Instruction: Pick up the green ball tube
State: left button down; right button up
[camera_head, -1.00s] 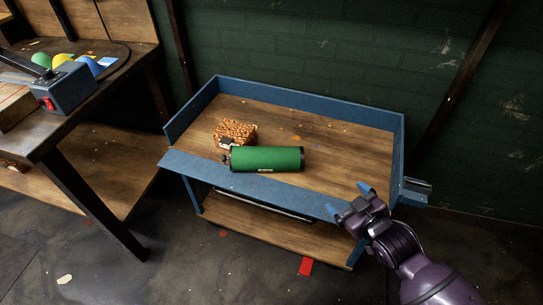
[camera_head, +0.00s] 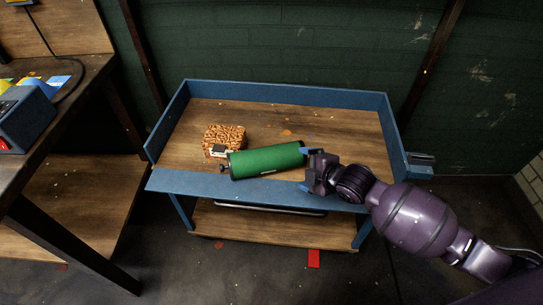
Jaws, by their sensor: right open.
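The green ball tube (camera_head: 267,161) lies on its side on the wooden top of a blue-edged cart (camera_head: 264,190), near the front edge. It is tilted slightly, its right end farther back. My right gripper (camera_head: 306,168) is open at the tube's right end, with one finger behind and one in front of that end. I cannot tell whether the fingers touch the tube. My left gripper is not in view.
A brown patterned box (camera_head: 224,138) sits just behind the tube's left end. A workbench (camera_head: 60,95) with a blue device (camera_head: 27,120) stands at the left. The cart top's back and right are clear. A red piece (camera_head: 314,258) lies on the floor.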

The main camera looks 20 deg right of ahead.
aim_at(286, 160)
jog(key=shift+n, duration=0.6)
jog(key=b+x, duration=0.1)
jog(key=x, duration=0.3)
jog(key=shift+w+d+f, duration=0.1)
jog(key=shift+f, duration=0.2)
jog(key=shift+w+f, duration=0.15)
jog(key=shift+w, duration=0.15)
jog(key=shift+w+a+f+b, duration=0.1)
jog(key=shift+w+a+b, duration=0.15)
jog(key=shift+w+b, duration=0.1)
jog(key=b+x, duration=0.1)
jog(key=x, duration=0.3)
jog(key=shift+w+f+b, duration=0.2)
jog(key=shift+w+b, duration=0.1)
jog(key=shift+b, duration=0.05)
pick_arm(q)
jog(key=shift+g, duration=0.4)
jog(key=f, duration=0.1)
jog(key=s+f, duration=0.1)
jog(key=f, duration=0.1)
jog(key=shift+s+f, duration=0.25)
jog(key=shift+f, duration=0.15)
pick_arm(e)
jog(key=shift+w+r, duration=0.1)
jog(key=shift+r, duration=0.1)
jog(key=c, duration=0.9)
